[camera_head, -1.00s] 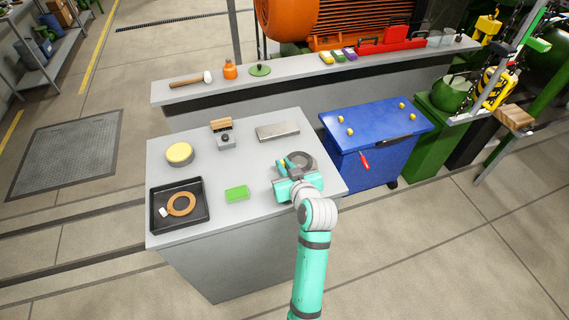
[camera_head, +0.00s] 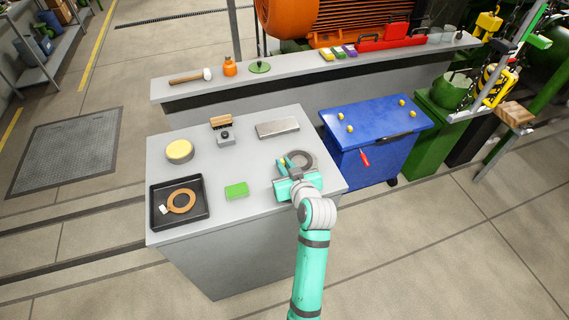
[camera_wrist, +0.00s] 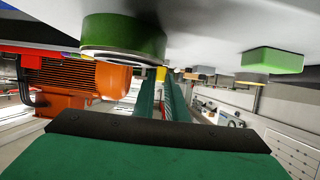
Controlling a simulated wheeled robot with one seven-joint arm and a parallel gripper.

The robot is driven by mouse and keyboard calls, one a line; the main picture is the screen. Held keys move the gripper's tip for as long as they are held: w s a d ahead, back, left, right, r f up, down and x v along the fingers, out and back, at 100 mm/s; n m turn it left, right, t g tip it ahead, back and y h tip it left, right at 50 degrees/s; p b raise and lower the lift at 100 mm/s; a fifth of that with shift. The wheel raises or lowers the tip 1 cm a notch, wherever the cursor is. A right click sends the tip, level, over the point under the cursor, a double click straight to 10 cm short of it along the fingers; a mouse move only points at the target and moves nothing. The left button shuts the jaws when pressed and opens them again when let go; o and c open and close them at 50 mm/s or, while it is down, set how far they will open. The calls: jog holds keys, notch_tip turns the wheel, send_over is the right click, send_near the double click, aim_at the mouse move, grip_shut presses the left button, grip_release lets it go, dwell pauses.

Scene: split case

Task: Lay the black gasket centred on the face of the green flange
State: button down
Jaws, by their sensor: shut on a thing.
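The green flange (camera_wrist: 125,36) stands on the grey bench, beside my fingers in the wrist view, where the bench top is uppermost. In the head view its round grey face (camera_head: 308,160) shows just beyond my gripper (camera_head: 286,163), at the bench's right side. A dark ring shows on or just over that face; I take it for the black gasket, but cannot tell whether it touches or is centred. My gripper is shut, with a small yellow piece at its fingertips. The fingers hide part of the flange and the held piece.
A black tray (camera_head: 155,226) with an orange-brown ring (camera_head: 181,202) is at the bench's left. A green block (camera_head: 237,190), yellow-topped disc (camera_head: 179,151), brush (camera_head: 221,122) and metal plate (camera_head: 277,128) stand clear of the gripper. A blue cart (camera_head: 365,125) is to the right.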

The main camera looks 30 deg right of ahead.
jog(key=c, duration=1.7)
grip_release()
jog(key=v, duration=1)
jog(key=shift+s+a+r, duration=0.1)
jog(key=shift+s, duration=0.25)
jog(key=s+a+f, duration=0.5)
jog(key=a+f, duration=0.1)
jog(key=a, duration=0.2)
jog(key=s+a+f, duration=0.5)
jog(key=a+f, duration=0.2)
jog(key=a, duration=0.1)
jog(key=s+a+r+n+y, duration=0.1)
jog(key=s+a, duration=0.3)
jog(key=s, duration=0.1)
jog(key=s+a+r+t+y, duration=0.1)
jog(key=s+a, duration=0.3)
jog(key=s, duration=0.2)
jog(key=s+a+r+n+t+y, duration=0.1)
jog(key=s+a, duration=0.3)
jog(key=s, duration=0.2)
jog(key=shift+a+r+n, duration=0.3)
jog(key=shift+a, duration=0.05)
